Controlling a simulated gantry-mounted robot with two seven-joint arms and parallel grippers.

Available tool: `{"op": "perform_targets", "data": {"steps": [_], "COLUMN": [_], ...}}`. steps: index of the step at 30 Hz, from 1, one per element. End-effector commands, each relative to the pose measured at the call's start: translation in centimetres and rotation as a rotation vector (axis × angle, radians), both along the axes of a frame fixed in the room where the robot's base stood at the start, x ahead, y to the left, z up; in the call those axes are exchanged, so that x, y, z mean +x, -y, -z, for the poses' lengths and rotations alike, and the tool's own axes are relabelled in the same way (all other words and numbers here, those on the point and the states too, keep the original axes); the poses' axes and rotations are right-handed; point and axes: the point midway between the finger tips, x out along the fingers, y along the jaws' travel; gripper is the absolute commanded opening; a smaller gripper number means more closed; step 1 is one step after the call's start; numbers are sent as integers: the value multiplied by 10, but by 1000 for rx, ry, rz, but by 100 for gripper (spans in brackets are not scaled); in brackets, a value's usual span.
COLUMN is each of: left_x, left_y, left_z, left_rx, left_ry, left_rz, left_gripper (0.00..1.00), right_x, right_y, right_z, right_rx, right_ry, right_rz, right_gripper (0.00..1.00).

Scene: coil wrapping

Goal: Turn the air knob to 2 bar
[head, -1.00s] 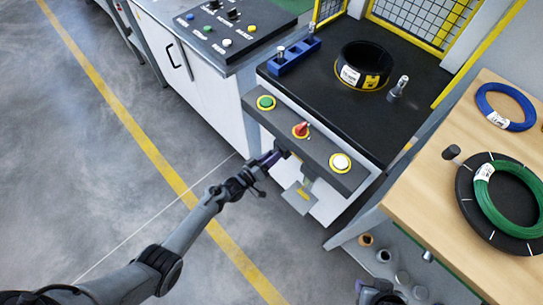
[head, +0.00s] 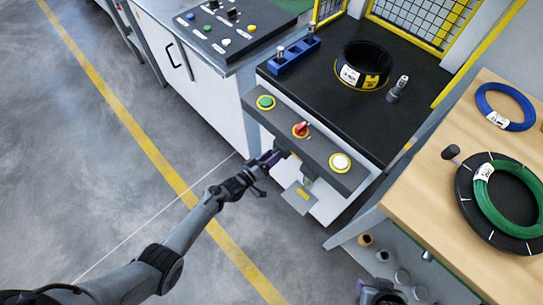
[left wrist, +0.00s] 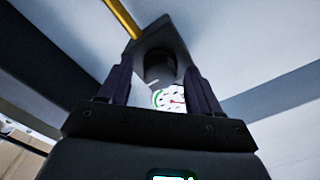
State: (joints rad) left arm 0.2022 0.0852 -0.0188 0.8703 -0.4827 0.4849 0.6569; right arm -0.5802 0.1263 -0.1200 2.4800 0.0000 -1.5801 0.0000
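The air knob (left wrist: 160,66) is a dark round cylinder under a grey housing in the left wrist view. A white pressure gauge (left wrist: 170,98) with a green arc and a red needle shows just below it; its numbers are too blurred to read. My left gripper (left wrist: 160,85) has its two dark purple fingers apart, one on each side of the knob, with gaps visible. In the head view my left gripper (head: 277,156) is at the underside of the front button panel (head: 318,147); the knob cannot be made out there. A dark part of my right gripper (head: 381,293) shows at the bottom edge.
The panel carries a green button (head: 265,102), a red selector (head: 300,130) and a white button (head: 340,162). A grey bracket (head: 298,197) hangs below. The wooden table (head: 424,190) with coils is at right. Open floor lies at left.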

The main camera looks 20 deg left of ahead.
Motion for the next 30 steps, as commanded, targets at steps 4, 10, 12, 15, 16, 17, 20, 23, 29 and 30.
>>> {"op": "perform_targets", "data": {"steps": [4,10,12,15,16,17,20,23,29,30], "left_x": [0,-12,-20,-36,-40,-45,-61,-75,-93,-95], "left_y": [0,-6,-10,-16,-19,-21,-28,-34,-42,-43], "left_z": [-1,-1,-2,-2,-3,-3,-2,-2,-1,-1], "left_rx": [0,1,1,1,2,1,2,1,0,1], "left_ry": [2,-1,-1,-2,-2,-1,-2,-2,0,0], "left_rz": [0,0,0,-1,-1,0,0,1,0,0], "left_gripper": [64,64,64,64,64,64,64,64,64,64], "right_x": [0,0,0,0,0,0,0,0,0,0], "right_y": [0,-1,-2,-2,-2,-2,-2,-2,-2,-2], "right_z": [0,-7,-11,-18,-19,-21,-26,-31,-35,-35], "right_rx": [1,5,7,8,9,9,9,9,9,9], "right_ry": [0,0,0,0,0,0,0,0,0,0], "right_rz": [1,4,4,6,5,6,6,6,5,5], "right_gripper": [42,42,42,42,42,42,42,42,42,42]}}
